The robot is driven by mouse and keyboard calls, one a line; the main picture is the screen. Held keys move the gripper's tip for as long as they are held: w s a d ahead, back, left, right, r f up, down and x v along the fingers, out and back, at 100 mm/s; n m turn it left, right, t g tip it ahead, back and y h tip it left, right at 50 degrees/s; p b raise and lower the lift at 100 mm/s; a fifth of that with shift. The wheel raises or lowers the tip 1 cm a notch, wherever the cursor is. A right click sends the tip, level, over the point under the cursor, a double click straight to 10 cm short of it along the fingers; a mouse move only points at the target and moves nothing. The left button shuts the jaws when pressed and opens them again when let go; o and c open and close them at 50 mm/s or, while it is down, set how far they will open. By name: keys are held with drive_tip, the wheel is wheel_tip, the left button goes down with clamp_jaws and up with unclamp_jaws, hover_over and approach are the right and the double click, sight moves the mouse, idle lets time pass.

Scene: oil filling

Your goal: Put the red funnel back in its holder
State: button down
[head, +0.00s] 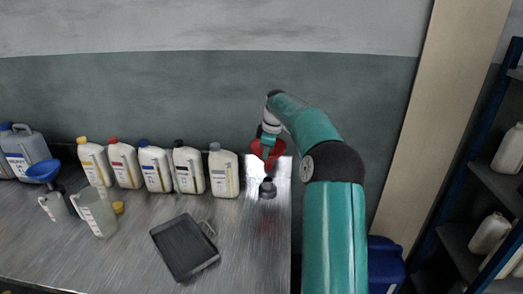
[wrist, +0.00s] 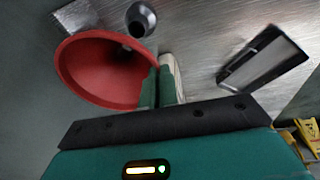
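The red funnel (head: 278,149) is held up above the right end of the metal bench, wide mouth up. In the wrist view the funnel (wrist: 90,65) shows its open inside and a small dark hole. My gripper (head: 268,152) is at its near side. In the wrist view my gripper's fingers (wrist: 159,82) are close together on the funnel's rim. A short dark grey round piece (head: 267,188), apparently the holder, stands upright on the bench below the funnel and toward the front. It also shows in the wrist view (wrist: 141,19), beyond the rim and apart from the funnel.
Several white bottles with coloured caps line the back, the nearest a grey-capped bottle (head: 224,172) left of the funnel. A dark tray (head: 184,247) lies at front. A blue funnel (head: 43,171) and measuring jugs (head: 97,213) stand left. The wall is close behind.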

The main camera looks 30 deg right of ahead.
drive_tip(key=shift+w+f, duration=0.5)
drive_tip(key=shift+s+f, duration=0.25)
drive_tip(key=shift+f, duration=0.85)
drive_tip(key=shift+s+f, duration=0.2)
drive_tip(key=shift+f, duration=0.35)
drive_tip(key=shift+s+a+f, duration=0.1)
drive_tip(key=shift+f, duration=0.25)
drive_tip(key=shift+s+x, duration=0.2)
drive_tip(key=shift+x, duration=0.6)
drive_tip(key=shift+s+x, duration=0.15)
drive_tip(key=shift+x, duration=0.65)
drive_tip(key=shift+f, duration=0.1)
